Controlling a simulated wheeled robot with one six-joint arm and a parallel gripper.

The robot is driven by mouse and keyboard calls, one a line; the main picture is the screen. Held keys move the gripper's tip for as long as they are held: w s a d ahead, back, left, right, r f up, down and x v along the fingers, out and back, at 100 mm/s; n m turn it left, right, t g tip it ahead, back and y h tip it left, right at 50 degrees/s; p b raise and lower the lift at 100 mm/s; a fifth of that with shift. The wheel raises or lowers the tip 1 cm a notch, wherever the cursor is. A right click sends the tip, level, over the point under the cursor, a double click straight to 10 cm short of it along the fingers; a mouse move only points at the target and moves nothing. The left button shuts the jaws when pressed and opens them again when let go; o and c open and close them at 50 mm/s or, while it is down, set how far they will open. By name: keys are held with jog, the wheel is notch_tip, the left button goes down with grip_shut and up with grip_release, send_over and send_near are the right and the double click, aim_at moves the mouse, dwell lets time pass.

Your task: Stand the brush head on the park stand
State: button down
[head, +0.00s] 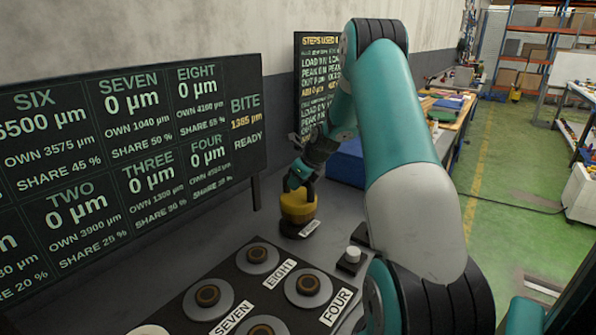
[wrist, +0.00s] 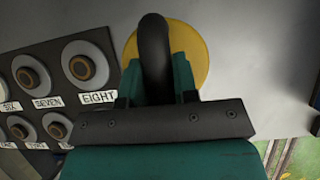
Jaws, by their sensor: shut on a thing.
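The brush head (head: 298,208) is a round yellow piece in the head view, beyond the dial panel. In the wrist view, its yellow disc (wrist: 196,42) shows behind a dark curved handle (wrist: 155,50). My gripper (head: 301,180) comes down on it from above, and its teal fingers (wrist: 157,82) are shut around the handle. A dark base with a small white label (head: 310,228), too small to read, shows directly under the yellow piece; it looks like the park stand. I cannot tell whether the brush head rests on it or hovers just above.
A dark panel with labelled round dials (head: 258,258) lies in front. A small block with a white button (head: 352,254) is to the right. The display board (head: 130,160) stands at left, a second board (head: 317,80) behind. A blue box (head: 346,163) stands beyond the gripper.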

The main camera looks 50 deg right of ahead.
aim_at(298, 196)
jog(key=shift+f, duration=1.4)
jog(key=shift+f, duration=0.1)
jog(key=c, duration=0.9)
grip_release()
jog(key=shift+f, duration=0.1)
